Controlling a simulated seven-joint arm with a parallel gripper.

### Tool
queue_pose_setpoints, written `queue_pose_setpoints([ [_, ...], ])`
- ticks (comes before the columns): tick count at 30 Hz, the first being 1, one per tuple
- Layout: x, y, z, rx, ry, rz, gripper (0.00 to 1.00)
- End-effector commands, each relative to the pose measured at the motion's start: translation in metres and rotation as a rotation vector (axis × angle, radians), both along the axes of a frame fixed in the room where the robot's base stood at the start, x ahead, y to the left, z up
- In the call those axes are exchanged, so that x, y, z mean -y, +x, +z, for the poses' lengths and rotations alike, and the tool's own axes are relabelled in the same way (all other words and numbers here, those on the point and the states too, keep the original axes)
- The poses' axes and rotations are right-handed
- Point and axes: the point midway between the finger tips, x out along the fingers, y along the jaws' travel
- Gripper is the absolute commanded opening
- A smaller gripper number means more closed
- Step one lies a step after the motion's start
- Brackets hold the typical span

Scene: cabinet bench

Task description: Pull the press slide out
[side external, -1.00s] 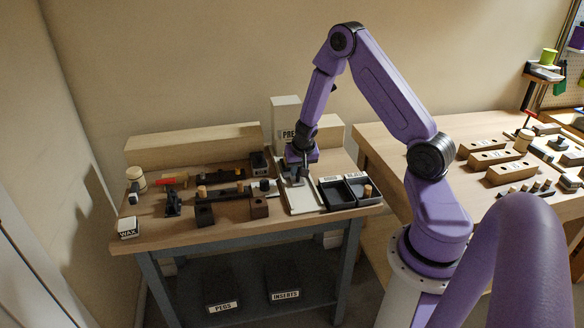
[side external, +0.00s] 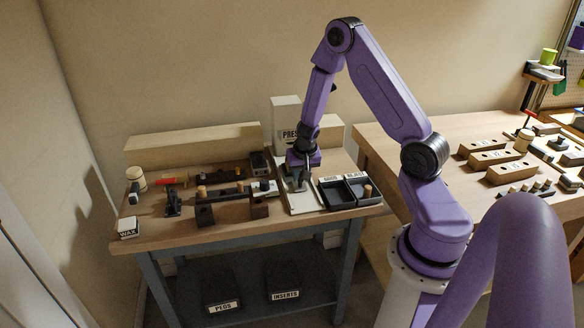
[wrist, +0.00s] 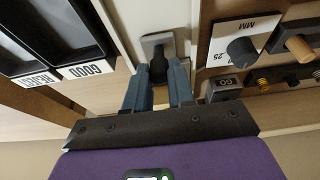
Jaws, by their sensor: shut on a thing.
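The press (side external: 287,118) is a pale upright block at the back of the bench, with a white track (side external: 304,203) running forward from it. In the wrist view, a grey slide plate (wrist: 149,41) with a dark knob (wrist: 158,66) lies on the pale track (wrist: 125,14). My gripper (side external: 297,187) points down over the track in front of the press. In the wrist view, my gripper's two blue-grey fingers (wrist: 159,80) are closed around the dark knob. The fingers hide part of the knob and plate.
Two dark trays (side external: 337,194) stand right of the track; they read GOOD (wrist: 90,69) and REJECT in the wrist view. Left of the track are a dark rail with pegs (side external: 225,192) and a grey block. A WAX box (side external: 128,228) is at the front left.

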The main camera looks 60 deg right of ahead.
Motion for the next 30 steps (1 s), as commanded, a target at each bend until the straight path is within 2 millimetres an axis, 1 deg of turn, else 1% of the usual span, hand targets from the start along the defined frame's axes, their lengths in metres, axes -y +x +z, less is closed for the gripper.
queue_pose_setpoints([
  [4,-0.007,-0.006,0.000,-0.030,0.035,-0.002,0.06],
  [20,-0.016,-0.019,-0.002,-0.097,0.094,-0.003,0.06],
  [30,-0.018,-0.020,-0.002,-0.102,0.102,-0.001,0.06],
])
